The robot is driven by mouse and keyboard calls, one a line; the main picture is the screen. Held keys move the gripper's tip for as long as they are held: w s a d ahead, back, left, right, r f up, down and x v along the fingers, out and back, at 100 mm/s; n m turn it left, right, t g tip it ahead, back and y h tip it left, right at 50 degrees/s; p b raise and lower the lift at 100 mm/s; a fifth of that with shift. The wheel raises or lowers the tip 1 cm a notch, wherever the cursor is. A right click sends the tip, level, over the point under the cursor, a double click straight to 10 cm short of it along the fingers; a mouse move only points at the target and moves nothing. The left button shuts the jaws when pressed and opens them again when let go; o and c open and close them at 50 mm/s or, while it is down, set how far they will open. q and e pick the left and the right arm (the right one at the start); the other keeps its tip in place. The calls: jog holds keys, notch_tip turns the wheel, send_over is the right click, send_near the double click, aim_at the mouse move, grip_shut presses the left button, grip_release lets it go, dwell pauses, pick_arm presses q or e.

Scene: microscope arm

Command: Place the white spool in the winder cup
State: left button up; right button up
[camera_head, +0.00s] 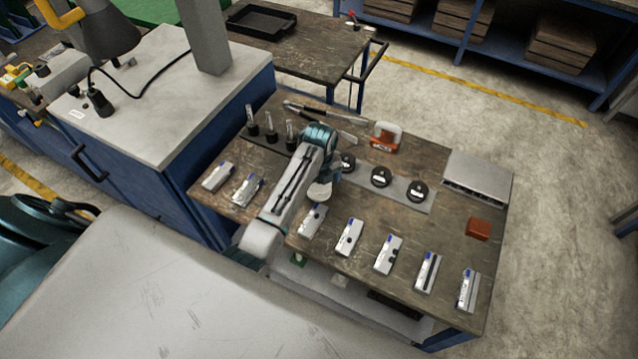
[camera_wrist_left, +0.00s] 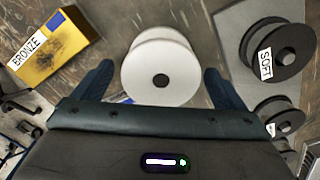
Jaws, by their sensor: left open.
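The white spool (camera_wrist_left: 160,72) shows close up in the left wrist view, with a dark hole at the middle of its flat face. My left gripper (camera_wrist_left: 158,80) is open, with one dark finger on each side of the spool. I cannot tell whether the fingers touch it. In the head view my left arm (camera_head: 284,192) reaches over the worktable from the lower left. I cannot make out the white spool clearly there. I cannot identify the winder cup for sure in either view. My right gripper is not in view.
A black spool labelled SOFT (camera_wrist_left: 278,58) stands beside the white one, on a grey mat (camera_head: 400,196) with other black spools. A yellow BRONZE block (camera_wrist_left: 52,48) lies to the left. A red-brown block (camera_head: 478,229) and a grey box (camera_head: 480,172) stand at the table's right.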

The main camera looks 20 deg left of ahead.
pick_arm(q)
jog(key=c, duration=1.1)
jog(key=shift+c, duration=0.3)
jog(key=shift+r, duration=0.1)
